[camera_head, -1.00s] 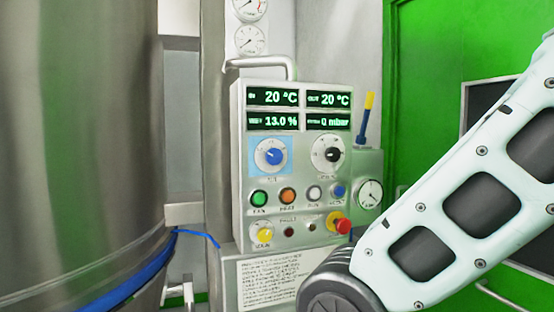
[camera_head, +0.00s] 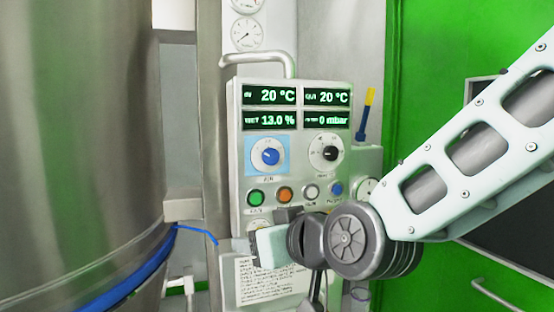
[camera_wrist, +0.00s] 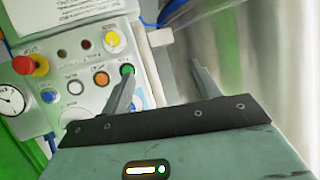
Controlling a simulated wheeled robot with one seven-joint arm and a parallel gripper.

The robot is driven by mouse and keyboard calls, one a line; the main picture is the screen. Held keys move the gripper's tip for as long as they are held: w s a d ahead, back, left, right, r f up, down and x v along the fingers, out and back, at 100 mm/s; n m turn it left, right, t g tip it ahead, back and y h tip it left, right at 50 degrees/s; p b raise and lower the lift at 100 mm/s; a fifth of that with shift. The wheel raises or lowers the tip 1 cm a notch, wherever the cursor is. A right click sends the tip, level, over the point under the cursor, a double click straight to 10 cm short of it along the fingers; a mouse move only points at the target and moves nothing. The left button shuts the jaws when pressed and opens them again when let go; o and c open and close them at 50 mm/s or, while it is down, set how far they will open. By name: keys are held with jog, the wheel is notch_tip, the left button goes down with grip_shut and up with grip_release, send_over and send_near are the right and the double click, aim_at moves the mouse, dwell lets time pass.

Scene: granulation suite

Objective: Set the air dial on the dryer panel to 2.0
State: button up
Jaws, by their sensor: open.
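The dryer panel (camera_head: 236,165) is a pale upright box with displays, dials and buttons. Its air dial (camera_head: 268,156) is a blue knob on a white scale with a light-blue square surround, left of a black-knobbed dial. Its setting is too small to read. My gripper (camera_wrist: 157,65) is open and empty. In the head view it is in front of the lower panel, below the air dial and apart from it. In the wrist view, upside down, a blue bit of the air dial (camera_wrist: 138,103) shows beside the left finger, which partly hides it.
Green (camera_head: 256,197), orange, white and blue buttons sit below the dials. The wrist view shows a red emergency knob (camera_wrist: 23,65) and a yellow knob (camera_wrist: 112,41). A bent metal handle (camera_head: 260,59) tops the panel. A large steel vessel (camera_head: 80,130) stands left.

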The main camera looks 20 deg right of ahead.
jog(key=w+d+r+m+t+h+p, duration=0.1)
jog(key=w+d+r+m+t+h, duration=0.3)
jog(key=d+r, duration=0.5)
jog(key=t+p, duration=0.1)
jog(key=p, duration=0.9)
send_near(272, 157)
jog(key=shift+n, duration=0.3)
jog(key=w+p, duration=0.4)
jog(key=w, duration=0.4)
jog(key=shift+w+a, duration=0.1)
jog(key=shift+w, duration=0.3)
jog(key=shift+c, duration=0.3)
jog(key=c, duration=0.9)
